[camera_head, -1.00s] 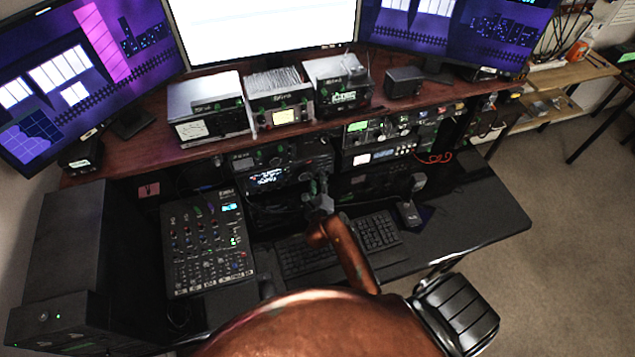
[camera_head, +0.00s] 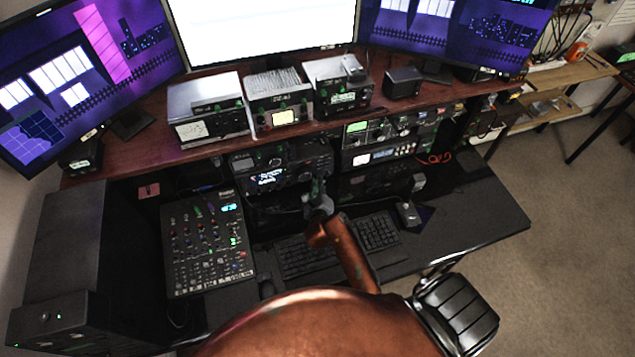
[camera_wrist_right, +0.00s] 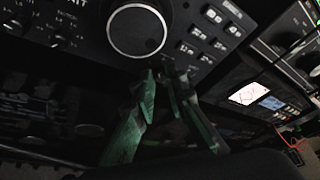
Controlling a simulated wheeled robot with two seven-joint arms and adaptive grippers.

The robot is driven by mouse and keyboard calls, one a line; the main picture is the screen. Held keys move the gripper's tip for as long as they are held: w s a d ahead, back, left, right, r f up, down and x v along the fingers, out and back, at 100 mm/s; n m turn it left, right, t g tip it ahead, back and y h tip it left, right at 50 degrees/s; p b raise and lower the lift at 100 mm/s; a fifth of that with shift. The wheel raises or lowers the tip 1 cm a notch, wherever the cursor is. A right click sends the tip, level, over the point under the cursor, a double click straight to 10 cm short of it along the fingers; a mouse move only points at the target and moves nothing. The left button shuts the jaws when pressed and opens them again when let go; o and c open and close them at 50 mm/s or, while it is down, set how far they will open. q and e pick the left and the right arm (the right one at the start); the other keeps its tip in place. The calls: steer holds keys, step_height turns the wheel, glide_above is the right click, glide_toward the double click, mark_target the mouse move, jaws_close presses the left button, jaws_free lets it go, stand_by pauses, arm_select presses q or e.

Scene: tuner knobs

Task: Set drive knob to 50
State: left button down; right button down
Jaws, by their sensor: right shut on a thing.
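My right gripper (camera_head: 318,186) is in front of the black radio (camera_head: 268,161) in the middle of the desk's lower shelf. The right wrist view shows its two green fingers (camera_wrist_right: 163,78) at the radio's front panel, just below and right of a large round dial (camera_wrist_right: 137,30). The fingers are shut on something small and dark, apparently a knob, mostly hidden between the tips. I cannot read a drive label or a pointer position. My left gripper is not in view.
Several other radios stand on the upper shelf, including a white-cased one (camera_head: 206,108). A mixer (camera_head: 207,243) lies left on the desk. A keyboard (camera_head: 338,243) lies beneath my right arm, with a mouse (camera_head: 408,213) to its right. The desk's right end is clear.

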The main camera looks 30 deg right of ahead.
steer(key=m+y+p, duration=0.1)
steer(key=p, duration=0.2)
steer(key=r+m+p, duration=0.1)
steer(key=p, duration=0.3)
steer(key=shift+d+m+y, duration=0.2)
steer(key=shift+m+y, duration=0.1)
steer(key=shift+y, duration=0.1)
steer(key=m+y+p, duration=0.1)
steer(key=p, duration=0.1)
steer(key=m+p, duration=0.1)
steer(key=p, duration=0.1)
steer(key=m+y+p, duration=0.1)
steer(key=p, duration=0.2)
steer(key=shift+s+d+f+m+y, duration=0.1)
steer(key=shift+d+f+m+y, duration=0.05)
steer(key=shift+d+m+y, duration=0.15)
steer(key=shift+f+m+t+y+p, duration=0.15)
steer(key=shift+m+t+y+p, duration=0.15)
steer(key=shift+m+y+p, duration=0.5)
steer(key=shift+d+f+m, duration=0.1)
steer(key=shift+m, duration=0.6)
steer(key=shift+s+d+f+m+t+y, duration=0.1)
steer(key=shift+m+t+y, duration=0.3)
steer(key=shift+m+y, duration=0.2)
steer(key=shift+f+m+y, duration=0.1)
steer(key=shift+m+y, duration=0.3)
steer(key=shift+m, duration=0.3)
steer(key=shift+d+f+m+t+y+b, duration=0.1)
steer(key=shift+m+t+y+b, duration=0.65)
steer(key=shift+m+b, duration=0.65)
